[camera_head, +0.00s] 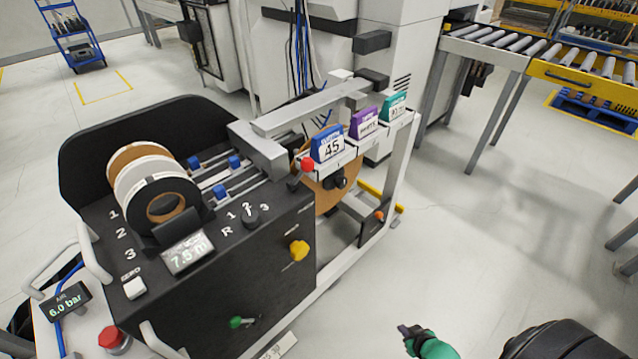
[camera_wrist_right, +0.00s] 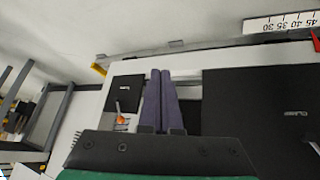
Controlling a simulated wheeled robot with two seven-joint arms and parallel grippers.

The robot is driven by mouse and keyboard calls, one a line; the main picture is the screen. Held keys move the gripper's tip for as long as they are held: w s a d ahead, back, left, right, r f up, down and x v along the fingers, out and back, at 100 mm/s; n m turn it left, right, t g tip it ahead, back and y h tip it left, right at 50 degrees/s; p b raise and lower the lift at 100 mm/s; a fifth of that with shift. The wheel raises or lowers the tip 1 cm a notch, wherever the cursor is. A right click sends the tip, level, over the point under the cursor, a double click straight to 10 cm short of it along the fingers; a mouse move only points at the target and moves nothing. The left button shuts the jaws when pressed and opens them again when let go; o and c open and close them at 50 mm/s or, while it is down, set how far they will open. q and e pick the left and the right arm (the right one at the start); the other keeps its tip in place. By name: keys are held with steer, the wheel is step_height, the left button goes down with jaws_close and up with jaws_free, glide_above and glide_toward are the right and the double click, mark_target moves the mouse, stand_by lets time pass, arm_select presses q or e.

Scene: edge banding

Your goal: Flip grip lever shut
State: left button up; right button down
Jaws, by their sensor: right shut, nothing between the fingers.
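My right gripper (camera_head: 408,333) is low at the front, over open floor to the right of the black machine, with a green wrist band behind it. In the right wrist view its two purple-grey fingers (camera_wrist_right: 163,100) lie side by side, shut and empty. Several levers and knobs show, and I cannot tell which one is the grip lever: a red-ended lever (camera_head: 307,164) on top, a yellow knob (camera_head: 299,250) and a green-ended handle (camera_head: 236,322) on the front, and an orange knob (camera_head: 379,215) on the right frame. An orange-tipped part (camera_wrist_right: 121,118) is left of the fingertips in the wrist view. My left gripper is out of view.
The black machine (camera_head: 215,285) carries tape reels (camera_head: 167,200) and a display (camera_head: 188,254). Blue, purple and teal labelled cassettes (camera_head: 328,145) stand on its right rack. A roller conveyor (camera_head: 490,45) stands at the back right. Floor right of the machine is clear.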

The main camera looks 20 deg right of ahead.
steer(key=w+d+r+t+b, duration=0.3)
steer(key=w+d+r+t, duration=0.2)
steer(key=w+r, duration=0.5)
steer(key=w+a+r+n+t+y+b, duration=0.15)
steer(key=w+r+t, duration=0.35)
steer(key=r, duration=0.9)
arm_select(q)
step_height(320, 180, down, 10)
steer(key=b, duration=0.4)
arm_select(e)
steer(key=a+r+n+y, duration=0.3)
steer(key=a+r+y, duration=0.2)
steer(key=r, duration=0.4)
steer(key=a+r+n+y, duration=0.3)
steer(key=a+r+y, duration=0.3)
steer(key=r, duration=0.4)
steer(key=shift+a+r, duration=0.2)
steer(key=shift+a, duration=0.55)
glide_toward(300, 175)
step_height(300, 175, up, 5)
steer(key=w+a, duration=0.1)
steer(key=w, duration=0.1)
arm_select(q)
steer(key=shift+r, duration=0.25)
arm_select(e)
steer(key=shift+w+a+r, duration=0.25)
